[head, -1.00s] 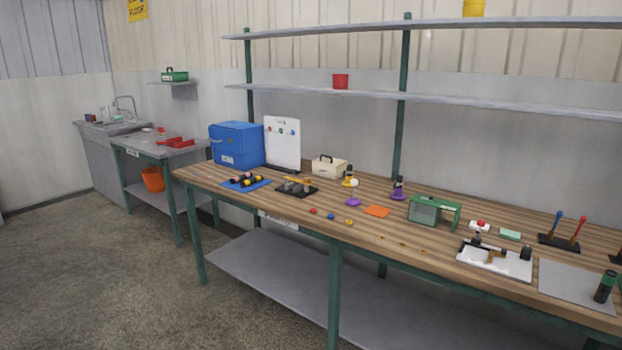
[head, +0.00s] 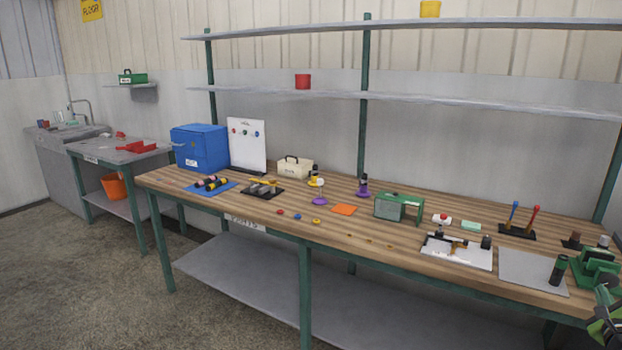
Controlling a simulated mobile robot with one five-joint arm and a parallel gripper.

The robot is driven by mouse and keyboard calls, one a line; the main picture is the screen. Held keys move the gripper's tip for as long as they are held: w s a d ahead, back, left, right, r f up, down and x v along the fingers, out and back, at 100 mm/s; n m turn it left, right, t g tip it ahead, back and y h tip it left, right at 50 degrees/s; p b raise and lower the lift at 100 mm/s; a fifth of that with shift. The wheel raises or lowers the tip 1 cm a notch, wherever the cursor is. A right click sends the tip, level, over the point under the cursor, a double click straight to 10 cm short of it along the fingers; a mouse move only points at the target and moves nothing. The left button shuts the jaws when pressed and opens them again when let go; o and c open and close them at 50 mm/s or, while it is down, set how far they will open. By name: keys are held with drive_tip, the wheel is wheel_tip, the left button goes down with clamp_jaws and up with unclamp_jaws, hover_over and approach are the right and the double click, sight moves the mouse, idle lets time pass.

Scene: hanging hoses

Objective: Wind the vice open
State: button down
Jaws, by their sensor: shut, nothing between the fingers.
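A green vice (head: 594,268) stands at the right end of the workbench in the head view, cut off by the picture's right edge. Its jaws are too small and too cropped to tell how far apart they are. A dark and green shape (head: 606,328) shows below it at the bottom right corner, in front of the bench edge. I cannot tell whether it is part of the vice.
The wooden workbench (head: 345,228) holds a grey plate (head: 530,272) with a dark green cylinder (head: 559,270) just left of the vice. A white board with a clamp (head: 457,252) and a lever stand (head: 517,231) are further left. Floor at the front left is clear.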

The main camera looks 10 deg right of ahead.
sight(607, 276)
drive_tip(key=w+d, duration=0.1)
drive_tip(key=w+d+r+p, duration=0.1)
drive_tip(key=d, duration=0.1)
drive_tip(key=w+d+r, duration=0.1)
drive_tip(key=w+d, duration=0.1)
drive_tip(key=shift+d+r+p, duration=0.15)
drive_tip(key=shift+p, duration=0.15)
idle(0.4)
idle(0.5)
drive_tip(key=shift+a+f+b, duration=0.2)
drive_tip(key=shift+f+b, duration=0.15)
drive_tip(key=shift+w+a+f+b, duration=0.3)
drive_tip(key=shift+f+b, duration=0.25)
drive_tip(key=shift+f, duration=0.25)
drive_tip(key=shift+f+b, duration=0.2)
drive_tip(key=shift+b, duration=0.25)
